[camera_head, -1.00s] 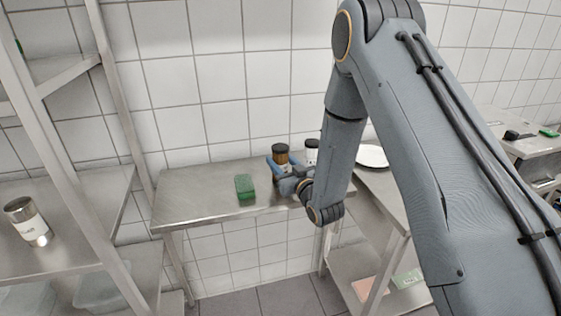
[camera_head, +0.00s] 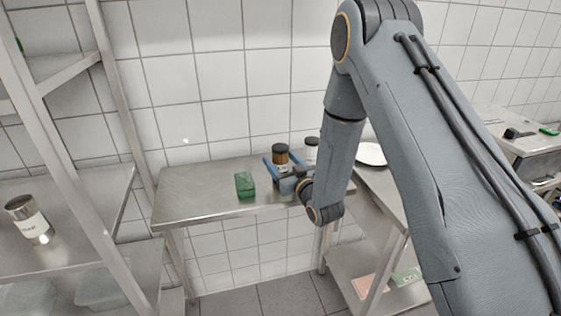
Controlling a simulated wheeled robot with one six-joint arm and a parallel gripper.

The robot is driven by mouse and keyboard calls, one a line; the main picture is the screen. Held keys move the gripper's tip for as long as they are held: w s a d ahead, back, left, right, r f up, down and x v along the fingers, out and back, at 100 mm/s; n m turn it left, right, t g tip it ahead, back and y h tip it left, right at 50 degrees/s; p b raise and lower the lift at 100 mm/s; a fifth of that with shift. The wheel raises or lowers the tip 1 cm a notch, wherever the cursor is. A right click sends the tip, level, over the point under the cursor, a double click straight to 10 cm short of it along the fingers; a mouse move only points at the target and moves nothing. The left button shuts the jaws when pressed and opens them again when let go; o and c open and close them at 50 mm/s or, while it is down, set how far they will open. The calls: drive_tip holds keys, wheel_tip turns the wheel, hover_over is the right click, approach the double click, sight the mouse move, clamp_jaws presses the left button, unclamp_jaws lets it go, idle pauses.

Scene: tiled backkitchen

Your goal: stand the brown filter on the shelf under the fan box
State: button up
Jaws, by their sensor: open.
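A brown cylinder with a dark top (camera_head: 281,152) stands upright on the steel table, near its back edge. It may be the brown filter. My gripper (camera_head: 279,160) is open, with one finger to the left of the cylinder and the other to its right. The lower part of the cylinder is hidden by the gripper, and I cannot tell whether a finger touches it. I cannot make out a fan box in this view. A steel shelf (camera_head: 75,215) stands at the left.
A green block (camera_head: 245,186) lies on the steel table (camera_head: 195,190) left of my gripper. A white jar with a dark lid (camera_head: 312,152) stands close at its right. A white plate (camera_head: 371,154) is partly behind my arm.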

drive_tip(key=b+v, duration=0.3)
drive_tip(key=v, duration=0.9)
drive_tip(key=s+d+f+m+g+h, duration=0.1)
drive_tip(key=s+d+g+h, duration=0.15)
drive_tip(key=d+g, duration=0.2)
drive_tip(key=s+d+f+m+g+h, duration=0.1)
drive_tip(key=d+f+m+g+h, duration=0.1)
drive_tip(key=d+g+h, duration=0.3)
drive_tip(key=s+d+r+m+g, duration=0.1)
drive_tip(key=s+d+g, duration=0.1)
drive_tip(key=s, duration=0.7)
drive_tip(key=s+d+r+m+g, duration=0.1)
drive_tip(key=s+d+r+g, duration=0.1)
drive_tip(key=s, duration=0.8)
drive_tip(key=shift+d+r+g+h, duration=0.35)
drive_tip(key=shift+d+g, duration=0.2)
drive_tip(key=shift+g, duration=0.1)
